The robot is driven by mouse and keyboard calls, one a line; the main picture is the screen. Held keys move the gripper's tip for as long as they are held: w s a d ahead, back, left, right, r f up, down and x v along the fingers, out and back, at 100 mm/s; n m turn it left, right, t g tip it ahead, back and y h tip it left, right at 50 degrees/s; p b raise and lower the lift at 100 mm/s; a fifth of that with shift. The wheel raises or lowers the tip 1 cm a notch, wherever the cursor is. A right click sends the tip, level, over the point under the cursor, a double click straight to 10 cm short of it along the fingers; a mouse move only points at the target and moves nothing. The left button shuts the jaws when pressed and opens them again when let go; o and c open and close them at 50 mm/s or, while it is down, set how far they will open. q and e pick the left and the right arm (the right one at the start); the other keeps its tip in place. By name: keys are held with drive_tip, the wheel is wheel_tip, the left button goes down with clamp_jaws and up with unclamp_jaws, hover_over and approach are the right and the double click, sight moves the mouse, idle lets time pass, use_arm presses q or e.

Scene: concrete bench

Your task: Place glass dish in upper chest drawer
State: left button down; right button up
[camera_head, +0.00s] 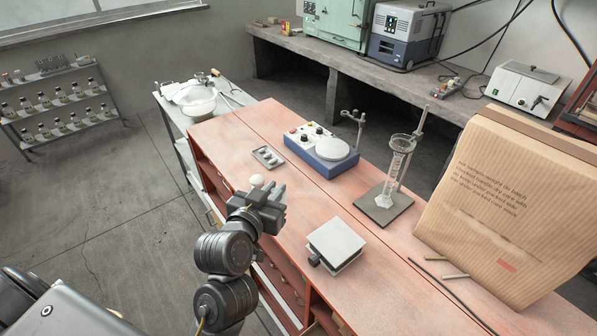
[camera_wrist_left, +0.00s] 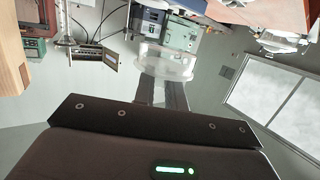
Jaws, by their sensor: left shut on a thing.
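My left gripper (camera_head: 262,200) is raised over the left edge of the red wooden chest (camera_head: 222,150). In the left wrist view its fingers (camera_wrist_left: 162,92) are shut on a clear glass dish (camera_wrist_left: 165,62). In the head view the gripper mostly hides the dish. A small pale round shape (camera_head: 257,181) shows at the gripper's far side; I cannot tell if it is part of the dish. Drawer fronts (camera_head: 280,284) show on the chest's left face, partly behind my arm. I cannot tell clearly whether the upper drawer is open. My right gripper is not in view.
On the chest top are a blue stirrer (camera_head: 322,152), a small metal tray (camera_head: 267,157), a stand with a glass cylinder (camera_head: 383,201), a grey lab jack (camera_head: 336,244) and a large paper bag (camera_head: 500,200). A trolley with a white bowl (camera_head: 197,99) stands beyond. Floor at left is clear.

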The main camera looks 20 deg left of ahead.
use_arm(q)
drive_tip(key=shift+s+a+f, duration=0.25)
drive_tip(key=shift+s+f, duration=0.05)
drive_tip(key=shift+f, duration=0.2)
drive_tip(key=shift+n+y, duration=0.3)
drive_tip(key=shift+y, duration=0.1)
drive_tip(key=s+a, duration=0.1)
drive_tip(key=a+f, duration=0.1)
drive_tip(key=a, duration=0.1)
drive_tip(key=s+a+p, duration=0.1)
drive_tip(key=shift+s+a+f, duration=0.25)
drive_tip(key=shift+s+f, duration=0.05)
drive_tip(key=shift+f, duration=0.05)
